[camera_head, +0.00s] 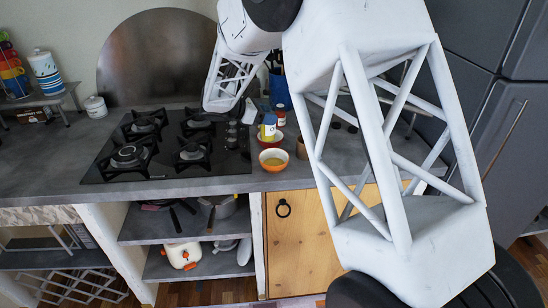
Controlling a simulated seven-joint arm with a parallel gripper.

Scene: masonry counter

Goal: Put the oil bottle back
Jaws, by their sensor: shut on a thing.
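My arm rises from the lower right and bends at the top. Its white lattice forearm comes down over the back of the counter, beside the stove. My gripper cannot be made out; it is hidden behind or beyond the forearm's end. I cannot pick out the oil bottle with certainty. A small pale shape at the forearm's lower right is too small to identify.
A black gas hob (175,150) lies on the grey counter (60,165). Right of it stand a yellow-blue container (268,127), a red-lidded jar (280,116), an orange bowl (273,160) and a blue holder (279,90). A round metal panel (150,55) stands behind.

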